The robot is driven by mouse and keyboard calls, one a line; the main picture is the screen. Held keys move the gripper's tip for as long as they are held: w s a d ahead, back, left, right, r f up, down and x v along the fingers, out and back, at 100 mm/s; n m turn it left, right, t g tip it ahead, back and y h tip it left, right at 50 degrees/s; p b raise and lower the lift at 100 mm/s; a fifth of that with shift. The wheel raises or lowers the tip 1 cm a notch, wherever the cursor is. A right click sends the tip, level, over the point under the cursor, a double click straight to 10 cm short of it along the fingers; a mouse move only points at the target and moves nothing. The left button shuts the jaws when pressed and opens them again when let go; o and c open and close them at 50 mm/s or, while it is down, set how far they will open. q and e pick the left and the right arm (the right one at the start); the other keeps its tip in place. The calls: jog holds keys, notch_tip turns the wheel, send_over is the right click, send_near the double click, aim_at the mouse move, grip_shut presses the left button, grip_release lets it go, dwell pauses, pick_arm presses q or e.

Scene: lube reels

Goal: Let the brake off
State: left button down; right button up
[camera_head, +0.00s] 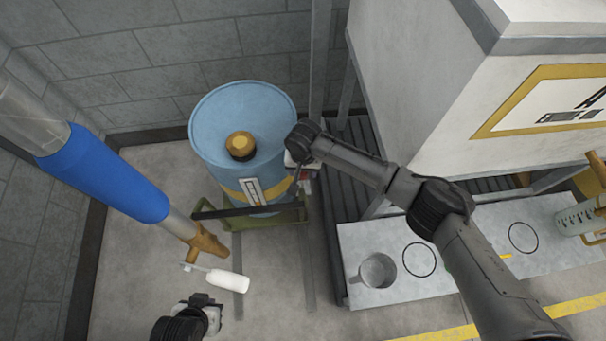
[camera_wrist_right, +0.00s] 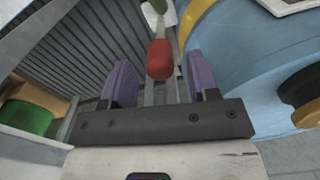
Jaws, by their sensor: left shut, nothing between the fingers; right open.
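A red-tipped lever shows in the right wrist view (camera_wrist_right: 160,60), next to the blue drum (camera_wrist_right: 250,60). In the head view the drum (camera_head: 225,115) stands on a green dolly (camera_head: 290,215), and a small red patch (camera_head: 304,174) shows at its right side, mostly hidden by my arm. My right gripper (camera_wrist_right: 160,85) is open, its purple fingers on either side of the red tip; I cannot tell if they touch it. In the head view that gripper (camera_head: 301,165) is partly hidden. My left gripper (camera_head: 207,304) is shut and empty, low over the floor.
A blue-sleeved pipe (camera_head: 105,175) with a brown nozzle and white handle (camera_head: 228,280) hangs at the left. A metal shelf (camera_head: 455,262) with a grey cup (camera_head: 377,271) stands right, below a large white tank (camera_head: 430,80).

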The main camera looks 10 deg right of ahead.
aim_at(303, 179)
jog(key=shift+f+b, duration=0.4)
jog(key=shift+f, duration=0.8)
jog(key=shift+c, duration=0.2)
grip_shut()
